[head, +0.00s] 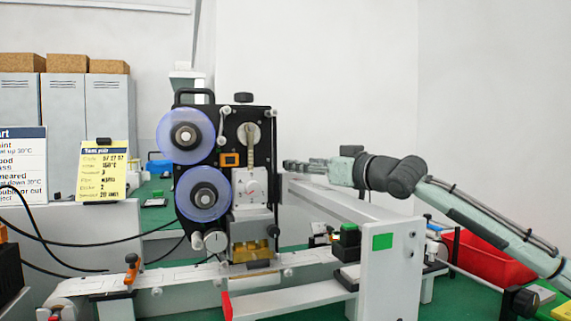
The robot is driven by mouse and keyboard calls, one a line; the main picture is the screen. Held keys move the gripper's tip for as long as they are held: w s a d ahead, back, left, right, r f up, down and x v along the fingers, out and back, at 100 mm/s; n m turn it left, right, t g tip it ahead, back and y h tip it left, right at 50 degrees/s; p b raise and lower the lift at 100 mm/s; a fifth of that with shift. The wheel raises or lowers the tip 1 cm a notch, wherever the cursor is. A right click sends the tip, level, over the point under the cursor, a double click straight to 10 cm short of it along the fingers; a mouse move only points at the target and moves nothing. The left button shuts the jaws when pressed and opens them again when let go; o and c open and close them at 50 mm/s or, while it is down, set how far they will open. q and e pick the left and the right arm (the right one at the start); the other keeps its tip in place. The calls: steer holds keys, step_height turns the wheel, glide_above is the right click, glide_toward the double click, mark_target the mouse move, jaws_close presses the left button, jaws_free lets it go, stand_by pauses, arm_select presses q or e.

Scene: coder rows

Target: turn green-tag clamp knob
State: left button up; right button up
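A green square tag (382,241) is on the white end plate (380,285) of the machine's frame, right of centre. A black knob (519,302) sits at the end of a thin rod at the lower right. I cannot tell which of these is the clamp knob. My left gripper is not in view.
The coder machine (245,180) with two blue-purple reels stands left of my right gripper. A red bin (485,258) lies behind my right arm. Black cables hang at the left.

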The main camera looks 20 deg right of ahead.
steer(key=x, duration=0.4)
steer(key=shift+w+r, duration=0.1)
steer(key=shift+w+a+p, duration=0.25)
steer(key=shift+w+p, duration=0.05)
steer(key=shift+w, duration=0.25)
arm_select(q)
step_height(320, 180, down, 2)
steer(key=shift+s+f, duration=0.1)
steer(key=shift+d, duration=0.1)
arm_select(e)
steer(key=c, duration=1.2)
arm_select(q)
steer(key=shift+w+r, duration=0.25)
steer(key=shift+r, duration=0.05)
